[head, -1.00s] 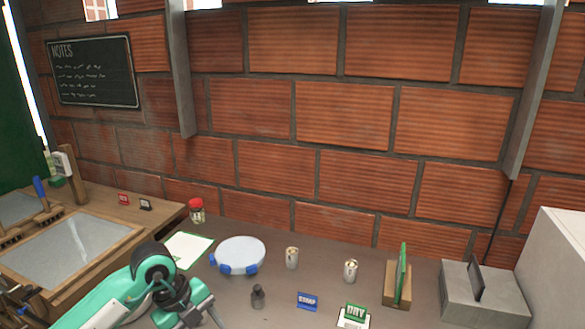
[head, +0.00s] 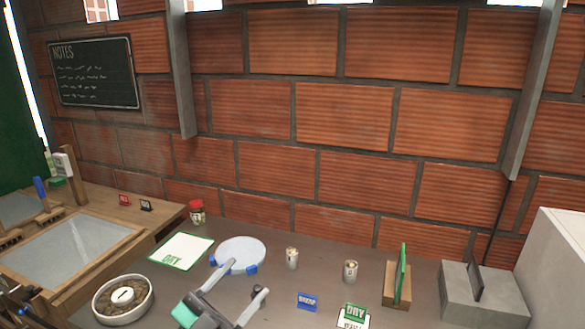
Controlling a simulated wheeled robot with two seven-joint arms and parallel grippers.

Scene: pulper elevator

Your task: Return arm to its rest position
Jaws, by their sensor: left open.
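My left gripper (head: 238,283) shows at the bottom of the head view, over the front of the grey-brown counter (head: 280,282). Its grey fingers are spread apart, and I see nothing held between them. One finger reaches up in front of the near edge of a pale round disc with blue clamps (head: 240,252). The other finger is close to a small dark knob-like item, which it partly hides. I cannot tell whether they touch. Only the gripper and a bit of its teal body show; the rest of my left arm is out of view. My right gripper is not in view.
A round bowl (head: 98,308) is left of my gripper. A green-edged card (head: 180,250), a red-lidded jar (head: 197,211), two small cans (head: 292,258) and (head: 350,271), a blue label (head: 308,301) and a wooden stand (head: 397,290) are around. A brick wall (head: 345,115) closes the back.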

